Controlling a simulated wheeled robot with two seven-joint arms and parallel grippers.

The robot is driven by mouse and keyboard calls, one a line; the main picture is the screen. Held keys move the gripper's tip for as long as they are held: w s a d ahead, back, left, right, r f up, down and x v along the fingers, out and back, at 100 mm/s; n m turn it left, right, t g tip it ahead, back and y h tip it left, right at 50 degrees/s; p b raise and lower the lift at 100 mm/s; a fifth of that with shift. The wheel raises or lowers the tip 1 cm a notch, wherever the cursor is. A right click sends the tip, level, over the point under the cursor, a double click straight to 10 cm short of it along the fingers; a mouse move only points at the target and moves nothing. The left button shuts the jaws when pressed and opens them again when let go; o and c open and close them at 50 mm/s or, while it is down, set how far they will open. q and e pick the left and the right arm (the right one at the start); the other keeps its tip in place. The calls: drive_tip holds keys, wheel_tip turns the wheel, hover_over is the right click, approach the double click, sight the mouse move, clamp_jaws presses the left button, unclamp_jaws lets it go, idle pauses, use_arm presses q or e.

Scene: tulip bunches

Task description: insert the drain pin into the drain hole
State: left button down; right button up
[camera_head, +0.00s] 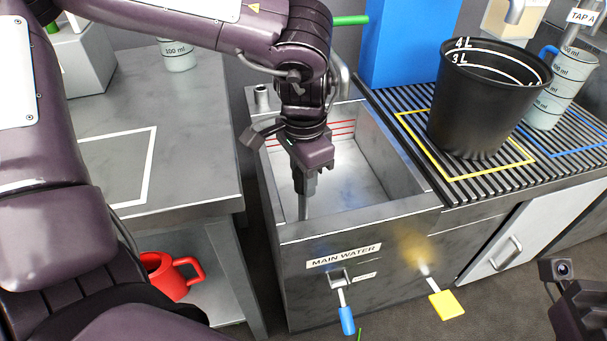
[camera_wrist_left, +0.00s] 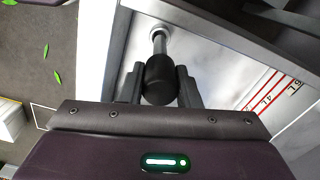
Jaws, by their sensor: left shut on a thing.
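My left gripper (camera_head: 304,190) hangs inside the grey sink basin (camera_head: 385,215), near its left wall, pointing down. It is shut on the drain pin (camera_head: 304,207), whose metal rod shows below the fingers. In the left wrist view, the pin's black grip (camera_wrist_left: 160,80) sits between the fingers, and its metal rod (camera_wrist_left: 159,43) points away toward a pale round spot. I cannot tell whether the rod tip is in the drain hole or above it. Part of my right gripper's body shows at the lower right; its fingers are out of frame.
A black bucket (camera_head: 478,105) stands on the slatted rack in a yellow outline, beside a clear measuring jug (camera_head: 553,95). Blue (camera_head: 347,320) and yellow (camera_head: 446,304) levers stick out at the sink front. A red mug (camera_head: 170,277) sits on a lower shelf. The left counter (camera_head: 190,188) is mostly bare.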

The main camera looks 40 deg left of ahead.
use_arm(q)
drive_tip(key=shift+f, duration=0.15)
drive_tip(key=shift+f+b, duration=0.35)
drive_tip(key=shift+b, duration=0.15)
drive_tip(key=shift+f+b, duration=1.3)
drive_tip(key=shift+f, duration=0.05)
drive_tip(key=c, duration=1)
unclamp_jaws()
drive_tip(key=shift+r, duration=0.2)
drive_tip(key=shift+r+p, duration=1.8)
drive_tip(key=shift+r, duration=0.55)
